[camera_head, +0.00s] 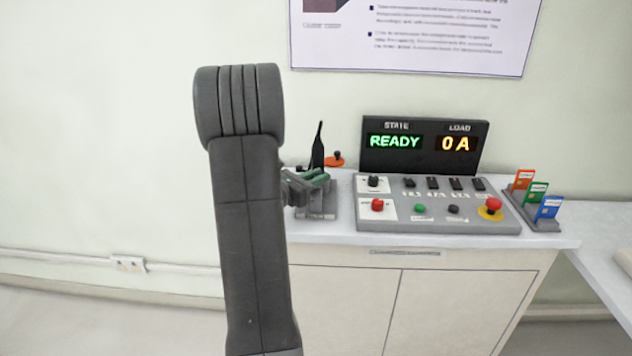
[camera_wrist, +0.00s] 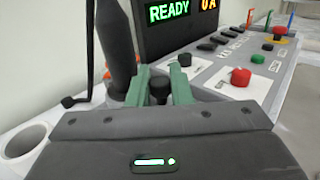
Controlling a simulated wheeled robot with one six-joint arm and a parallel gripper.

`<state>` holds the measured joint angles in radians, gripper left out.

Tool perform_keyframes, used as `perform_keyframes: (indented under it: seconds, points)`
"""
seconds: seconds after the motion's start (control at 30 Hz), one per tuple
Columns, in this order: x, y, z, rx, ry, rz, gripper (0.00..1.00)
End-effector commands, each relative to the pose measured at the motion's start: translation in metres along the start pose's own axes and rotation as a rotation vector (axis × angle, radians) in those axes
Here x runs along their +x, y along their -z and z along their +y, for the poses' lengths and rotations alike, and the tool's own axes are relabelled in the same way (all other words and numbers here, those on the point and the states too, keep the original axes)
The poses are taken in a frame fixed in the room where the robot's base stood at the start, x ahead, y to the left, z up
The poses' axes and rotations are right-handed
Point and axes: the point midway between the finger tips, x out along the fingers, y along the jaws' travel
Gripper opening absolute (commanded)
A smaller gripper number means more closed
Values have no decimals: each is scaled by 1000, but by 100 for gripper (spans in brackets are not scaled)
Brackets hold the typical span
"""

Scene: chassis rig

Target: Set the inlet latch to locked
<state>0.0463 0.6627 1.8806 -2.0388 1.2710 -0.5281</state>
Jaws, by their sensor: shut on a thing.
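My gripper (camera_head: 317,178) is at the left end of the counter, over a small grey block (camera_head: 318,213). In the wrist view its two green fingers (camera_wrist: 160,80) are closed about a dark round knob (camera_wrist: 158,92). The knob's top shows between the fingers; its lower part is hidden by the gripper body. I see no label that tells whether this knob is the inlet latch, and its setting cannot be read. In the head view my arm and fingers hide the knob.
A tall black upright piece (camera_head: 318,147) and an orange disc with a black knob (camera_head: 335,161) stand just behind my gripper. To the right are the display (camera_head: 425,160), reading READY and 0 A, the sloped control panel (camera_head: 450,225), and a coloured card rack (camera_head: 540,220).

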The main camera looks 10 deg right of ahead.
Motion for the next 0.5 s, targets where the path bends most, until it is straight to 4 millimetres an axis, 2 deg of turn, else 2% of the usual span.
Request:
perform_keyframes:
  seconds: [0.13, 0.17, 0.27, 0.5]
  points:
    - [0, -2, 2, 3, -4, -2, 0]
    - [0, -2, 2, 3, -4, -2, 21]
    - [0, -2, 2, 2, -4, -2, 39]
    - [-1, -1, 1, 2, -3, -1, 39]
